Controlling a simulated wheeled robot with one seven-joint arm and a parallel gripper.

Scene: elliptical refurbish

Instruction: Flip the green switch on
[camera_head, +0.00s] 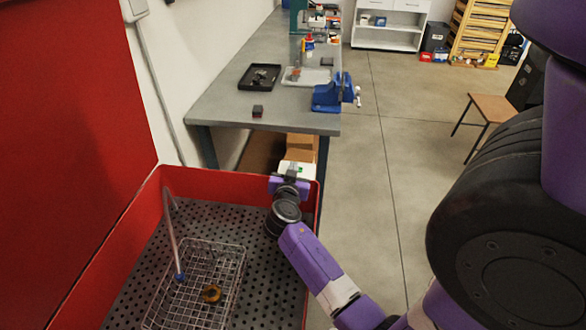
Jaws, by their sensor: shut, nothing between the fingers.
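A small white box (299,166) with a tiny green patch (300,170) shows just beyond the far right corner of the red tub (240,174). I cannot tell whether the green patch is the switch, or which way the switch stands. My gripper (291,176) is over that corner, in front of the white box, at the end of my purple arm. It looks close to the white box, but I cannot tell whether it touches it. It is shut and empty. The fingertips are small and partly hidden by the wrist.
The tub has a perforated floor, a wire basket (238,252) with a brass-coloured ring (211,293), and a hose (170,230). A red panel (60,120) rises at left. Behind stands a grey workbench (225,103) with a blue vise (333,92). Open floor (395,200) lies at right.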

